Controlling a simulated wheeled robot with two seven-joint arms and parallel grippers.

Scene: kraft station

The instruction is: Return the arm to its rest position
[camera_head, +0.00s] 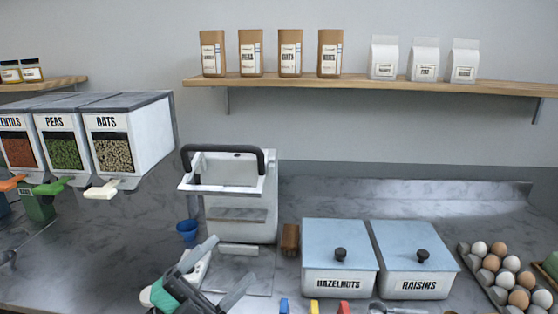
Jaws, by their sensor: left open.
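My left gripper (232,260) is at the bottom of the head view, left of centre, over the marble counter. Its two grey fingers are spread apart and point up and to the right, with nothing between them. The green and dark body of the gripper sits at the lower edge of the picture, and most of the arm is outside the frame. The fingers are in front of the base of a white press-like machine (255,215) with a dark handle. I cannot tell whether they touch anything. My right gripper is not in view.
Lidded hazelnuts (325,287) and raisins (408,288) bins stand to the right, with an egg tray (488,284) beyond. A blue cup (187,230) is behind my gripper. Dispensers (150,135) hang at left. A shelf (350,82) carries bags. Small coloured items line the front.

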